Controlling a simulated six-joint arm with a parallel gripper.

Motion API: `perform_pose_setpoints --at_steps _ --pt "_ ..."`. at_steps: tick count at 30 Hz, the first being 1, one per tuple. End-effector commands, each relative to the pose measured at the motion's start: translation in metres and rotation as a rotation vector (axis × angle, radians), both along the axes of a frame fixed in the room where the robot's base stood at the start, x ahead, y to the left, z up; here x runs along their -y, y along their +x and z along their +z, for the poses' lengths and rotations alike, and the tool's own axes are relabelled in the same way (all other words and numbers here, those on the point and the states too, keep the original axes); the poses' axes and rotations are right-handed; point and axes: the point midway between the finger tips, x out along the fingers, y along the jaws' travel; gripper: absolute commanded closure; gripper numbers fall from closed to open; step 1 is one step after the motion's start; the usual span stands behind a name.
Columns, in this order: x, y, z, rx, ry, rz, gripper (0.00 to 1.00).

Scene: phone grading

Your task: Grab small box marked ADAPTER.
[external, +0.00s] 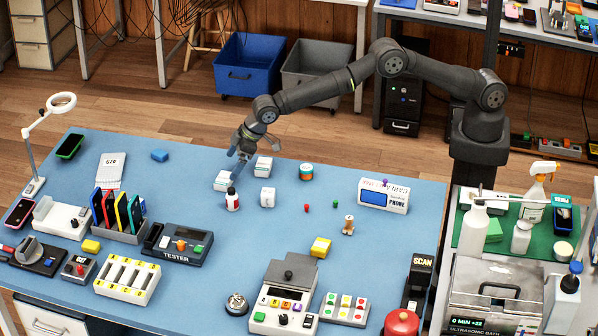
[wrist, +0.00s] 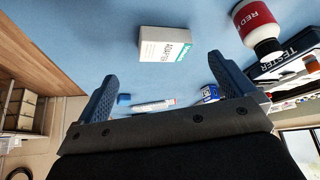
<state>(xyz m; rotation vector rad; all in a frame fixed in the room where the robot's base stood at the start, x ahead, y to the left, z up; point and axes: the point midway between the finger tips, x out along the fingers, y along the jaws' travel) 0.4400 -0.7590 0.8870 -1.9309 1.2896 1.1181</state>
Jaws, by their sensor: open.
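The small white box with a green band marked ADAPTER (wrist: 165,45) lies on the blue table in the wrist view, above the space between my fingertips and apart from them. In the external view it appears to be the white box (external: 222,181) just behind the red-labelled bottle (external: 233,201), but its print is too small to read there. My gripper (external: 240,156) is just above and to the right of that box. In the wrist view my gripper (wrist: 168,82) has its blue fingers spread wide with nothing between them.
Two similar white boxes stand close by, one right of my gripper (external: 264,166) and one nearer the front (external: 267,197). The red-labelled bottle also shows beside the ADAPTER box in the wrist view (wrist: 262,28). A blue block (external: 159,155) lies farther left, with clear mat between.

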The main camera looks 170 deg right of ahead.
Motion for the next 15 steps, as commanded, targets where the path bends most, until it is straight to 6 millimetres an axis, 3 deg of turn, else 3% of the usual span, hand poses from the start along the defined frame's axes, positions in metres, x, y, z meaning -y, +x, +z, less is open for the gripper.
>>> perform_pose_setpoints --at_steps 5,15 --pt "0.003 0.002 -0.006 0.0 0.0 0.0 0.01" --pt "0.018 0.014 -0.038 0.0 0.001 0.0 0.01"
